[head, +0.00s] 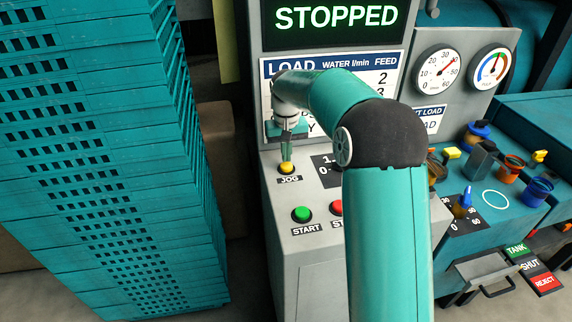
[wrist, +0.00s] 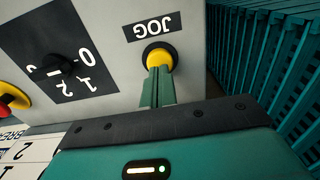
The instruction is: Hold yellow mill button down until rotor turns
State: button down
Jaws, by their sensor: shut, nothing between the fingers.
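The yellow JOG button (head: 287,169) sits on the sloped grey control panel. It also shows in the wrist view (wrist: 161,56), upside down with its label. My gripper (head: 286,158) is shut and empty, its fingers pointing down at the button. In the wrist view the fingertips (wrist: 158,70) overlap the button's near edge. They touch it or are very close; I cannot tell whether the button is pressed in. The green-lit display (head: 336,17) reads STOPPED. I do not make out the rotor in either view.
A green START button (head: 302,214) and a partly hidden red button (head: 336,208) lie below JOG. A black rotary selector (wrist: 62,65) is beside it. Stacked teal crates (head: 100,150) stand close on the left. Gauges (head: 438,68) and a teal bench with knobs are right.

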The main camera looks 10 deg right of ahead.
jog(key=shift+f, duration=0.3)
dwell(0.4)
jog(key=shift+f, duration=0.35)
jog(key=shift+f, duration=0.65)
dwell(1.0)
jog(key=shift+r, duration=1.55)
